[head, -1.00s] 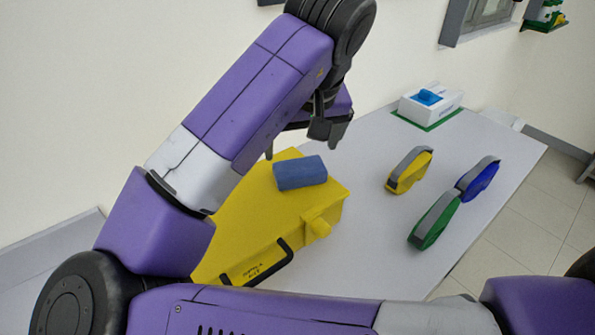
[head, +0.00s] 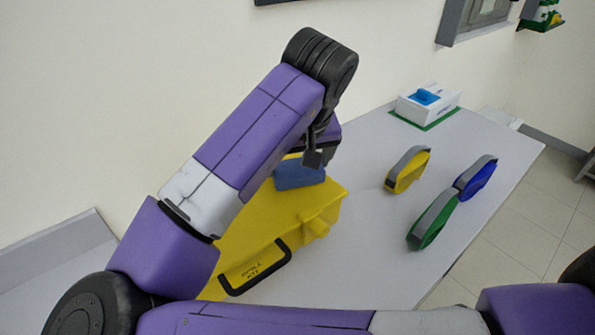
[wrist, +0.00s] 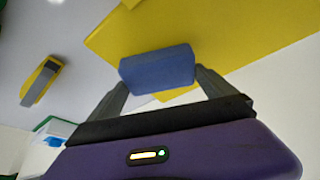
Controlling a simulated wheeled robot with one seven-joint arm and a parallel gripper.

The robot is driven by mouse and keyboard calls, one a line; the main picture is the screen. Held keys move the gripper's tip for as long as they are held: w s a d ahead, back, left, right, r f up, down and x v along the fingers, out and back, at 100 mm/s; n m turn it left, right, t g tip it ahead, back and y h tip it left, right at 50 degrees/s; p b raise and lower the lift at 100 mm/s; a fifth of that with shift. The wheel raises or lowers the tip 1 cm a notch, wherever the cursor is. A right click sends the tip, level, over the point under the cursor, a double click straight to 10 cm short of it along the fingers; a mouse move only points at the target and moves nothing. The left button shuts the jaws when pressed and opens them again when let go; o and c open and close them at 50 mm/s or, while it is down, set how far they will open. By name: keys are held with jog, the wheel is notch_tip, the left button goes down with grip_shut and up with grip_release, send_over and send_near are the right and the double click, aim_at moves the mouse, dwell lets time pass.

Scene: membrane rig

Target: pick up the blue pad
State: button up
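The blue pad (head: 298,174) is a rounded block lying on top of the yellow box (head: 265,222). My gripper (head: 318,160) is low over the pad in the head view, and part of the pad is hidden behind it. In the wrist view the pad (wrist: 157,70) lies between the tips of my two fingers (wrist: 162,82), one finger on each side. The fingers are spread wide. I cannot tell whether either finger touches the pad.
On the grey table (head: 370,230) stand a yellow tape dispenser (head: 408,172), a blue one (head: 477,178) and a green one (head: 434,220). A white box (head: 428,104) with a blue top piece is at the back. The yellow box has a black handle (head: 258,275) in front.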

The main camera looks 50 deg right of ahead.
aim_at(298, 167)
jog(key=shift+c, duration=0.7)
notch_tip(298, 167, up, 20)
jog(key=p, duration=0.1)
